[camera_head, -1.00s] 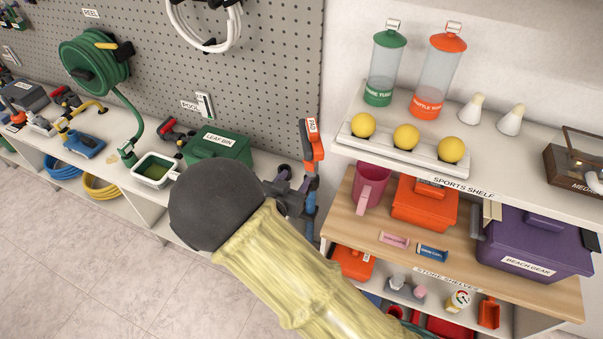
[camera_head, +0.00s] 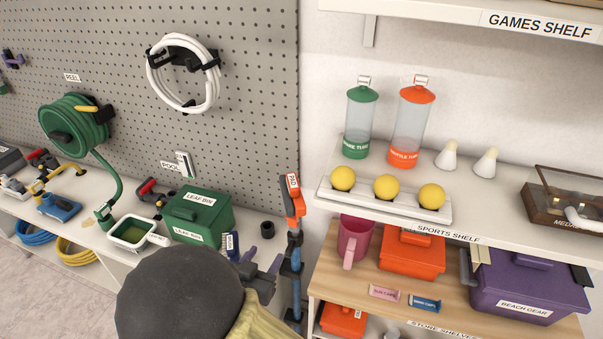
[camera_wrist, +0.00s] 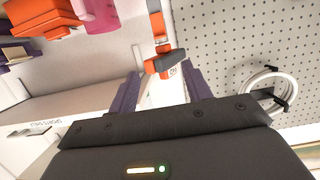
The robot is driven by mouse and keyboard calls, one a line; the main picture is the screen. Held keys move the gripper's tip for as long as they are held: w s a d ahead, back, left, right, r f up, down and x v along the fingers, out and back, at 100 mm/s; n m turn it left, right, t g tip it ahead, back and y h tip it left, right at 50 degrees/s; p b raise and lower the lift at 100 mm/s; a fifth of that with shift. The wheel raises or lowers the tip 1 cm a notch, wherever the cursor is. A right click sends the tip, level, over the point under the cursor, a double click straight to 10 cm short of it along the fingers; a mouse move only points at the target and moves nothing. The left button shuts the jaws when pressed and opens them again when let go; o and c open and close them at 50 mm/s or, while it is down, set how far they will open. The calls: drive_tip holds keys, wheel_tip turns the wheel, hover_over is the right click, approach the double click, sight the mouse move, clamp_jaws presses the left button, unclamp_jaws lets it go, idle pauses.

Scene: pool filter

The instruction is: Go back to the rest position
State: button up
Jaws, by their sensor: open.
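My gripper (camera_head: 268,277) shows at the bottom centre of the head view, beyond the dark rounded end of my arm. In the wrist view my gripper (camera_wrist: 163,92) has its two purple fingers apart, with nothing held between them. An orange and blue pole-like tool (camera_head: 294,240) labelled PAD stands upright at the right edge of the pegboard, just right of the fingers. Its orange part (camera_wrist: 163,58) shows beyond and between the fingers in the wrist view. I cannot tell whether a finger touches it.
A green leaf bin (camera_head: 203,216) and a green-water tray (camera_head: 138,232) sit on the left counter. The sports shelf holds several yellow balls (camera_head: 386,188) and two tubes (camera_head: 409,130). A purple beach gear box (camera_head: 520,290) and an orange box (camera_head: 411,255) stand below. A hose reel (camera_head: 72,125) hangs left.

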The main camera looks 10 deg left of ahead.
drive_tip(key=w+d+r+g+y, duration=0.1)
drive_tip(key=w+d+g, duration=0.25)
drive_tip(key=d, duration=0.25)
drive_tip(key=w+d+g+y, duration=0.1)
drive_tip(key=w+d+g, duration=0.2)
drive_tip(key=w+d, duration=0.3)
drive_tip(key=s+d+r+g, duration=0.1)
drive_tip(key=s+d+g, duration=0.1)
drive_tip(key=s+d, duration=0.2)
drive_tip(key=s+d+r+g, duration=0.1)
drive_tip(key=s+d, duration=0.3)
drive_tip(key=d, duration=0.7)
drive_tip(key=s+d+r+g+h, duration=0.1)
drive_tip(key=s+d+g, duration=0.2)
drive_tip(key=s+d, duration=0.2)
drive_tip(key=d, duration=0.3)
drive_tip(key=shift+d+n, duration=0.15)
drive_tip(key=shift+n, duration=0.25)
idle(0.8)
